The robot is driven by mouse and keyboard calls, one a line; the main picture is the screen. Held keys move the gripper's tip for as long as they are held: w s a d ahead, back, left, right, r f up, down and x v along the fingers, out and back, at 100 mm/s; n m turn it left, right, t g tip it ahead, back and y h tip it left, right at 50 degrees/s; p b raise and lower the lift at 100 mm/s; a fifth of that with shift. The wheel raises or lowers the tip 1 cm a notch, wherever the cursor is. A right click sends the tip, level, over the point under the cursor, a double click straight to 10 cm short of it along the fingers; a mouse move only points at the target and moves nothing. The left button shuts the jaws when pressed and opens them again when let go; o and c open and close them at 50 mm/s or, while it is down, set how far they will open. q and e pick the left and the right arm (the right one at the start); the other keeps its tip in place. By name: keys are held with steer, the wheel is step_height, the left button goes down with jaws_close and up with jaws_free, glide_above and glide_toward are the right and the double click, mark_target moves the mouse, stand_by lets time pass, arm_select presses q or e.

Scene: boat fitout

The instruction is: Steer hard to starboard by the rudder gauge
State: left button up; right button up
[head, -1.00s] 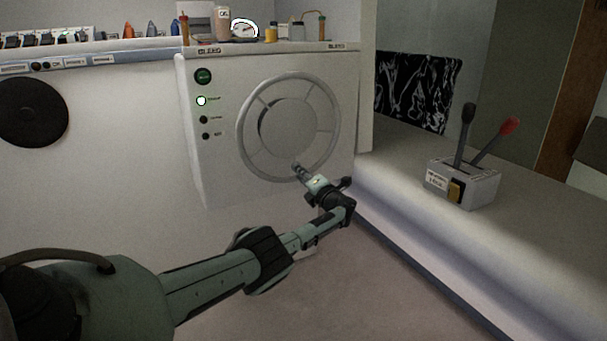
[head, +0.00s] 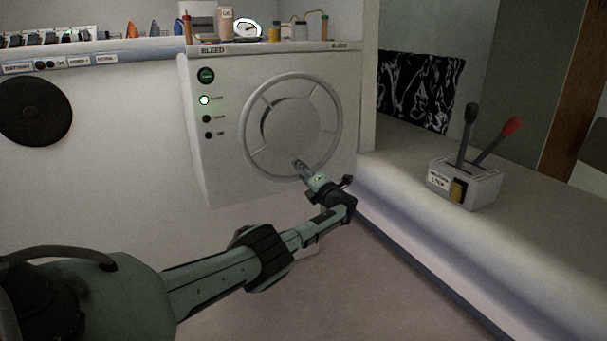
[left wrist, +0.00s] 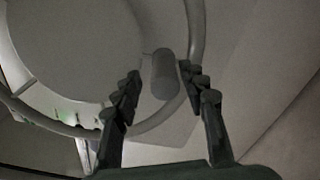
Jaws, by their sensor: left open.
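The grey steering wheel (head: 292,125) stands on the front of a white console, with spokes and a round hub. A round white-faced gauge (head: 246,28) sits on top of the console; its needle is too small to read. My left gripper (head: 298,166) is at the lower rim of the wheel. In the left wrist view my left gripper (left wrist: 160,88) is open, its fingers on either side of a grey cylindrical knob (left wrist: 163,72) by the wheel rim (left wrist: 196,35). I cannot tell whether a finger touches the knob. My right gripper is not in view.
Indicator lamps (head: 205,100) run down the console left of the wheel, one lit. Bottles (head: 226,24) and small items crowd the top. A lever box (head: 464,183) with black and red levers stands on the right ledge. A black disc (head: 35,111) is at left.

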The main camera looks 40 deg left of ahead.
arm_select(q)
steer(key=v, duration=1.2)
